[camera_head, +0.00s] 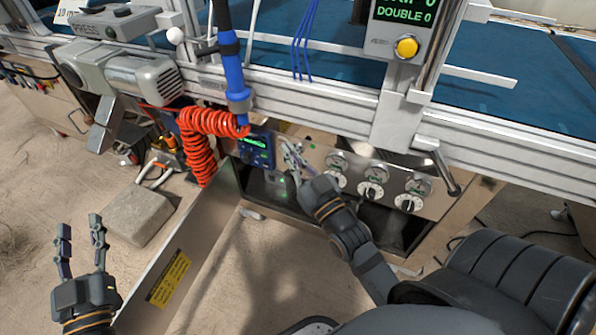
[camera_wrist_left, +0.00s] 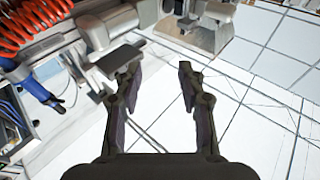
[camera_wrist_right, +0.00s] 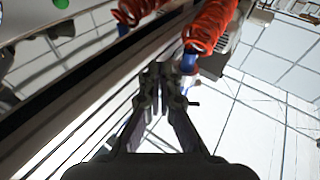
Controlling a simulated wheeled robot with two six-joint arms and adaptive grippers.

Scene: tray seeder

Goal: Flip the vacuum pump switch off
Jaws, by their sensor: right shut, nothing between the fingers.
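The metal control panel (camera_head: 441,196) runs along the machine's front, below the white rail. My right gripper (camera_head: 289,152) is shut and empty, its fingertips at the panel's left part, just right of the small blue display unit. The fingers cover that part of the panel, so I cannot make out the vacuum pump switch or its position, nor whether the fingers touch it. In the right wrist view the closed fingertips (camera_wrist_right: 164,72) meet with nothing between them. My left gripper (camera_head: 80,232) is open and empty at the lower left; its spread fingers also show in the left wrist view (camera_wrist_left: 158,75).
Several round knobs (camera_head: 371,191) sit right of my right gripper. A blue display unit (camera_head: 256,149) and a coiled orange hose (camera_head: 197,140) are to its left. An open metal door (camera_head: 192,255) with a yellow label stands below. A grey block (camera_head: 136,213) lies on the floor.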

